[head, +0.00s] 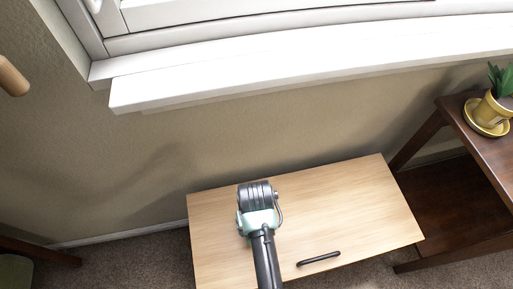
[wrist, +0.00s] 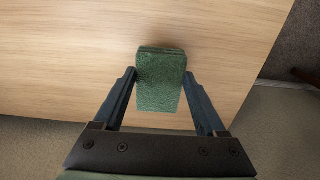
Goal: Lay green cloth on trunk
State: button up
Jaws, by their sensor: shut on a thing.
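The green cloth (wrist: 160,82) is a small folded block in the wrist view. My gripper (wrist: 161,82) is shut on it, with one finger along each side. Behind the cloth lies the light wooden top of the trunk (wrist: 70,50). In the head view the trunk (head: 345,205) stands against the wall, with a black handle (head: 318,258) near its front edge. My arm reaches over the left half of the trunk there and hides the fingers and the cloth. I cannot tell whether the cloth touches the trunk top.
A dark wooden shelf table (head: 455,130) stands right of the trunk, with a potted plant (head: 492,108) in a yellow pot. A white window sill (head: 300,65) juts out above the trunk. The right part of the trunk top is clear.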

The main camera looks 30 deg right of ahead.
jog(key=shift+f+b, duration=0.65)
jog(key=shift+f, duration=1.05)
jog(key=shift+f, duration=0.15)
jog(key=o, duration=1.2)
jog(key=shift+o, duration=0.2)
notch_tip(320, 180, up, 12)
jog(key=p, duration=0.5)
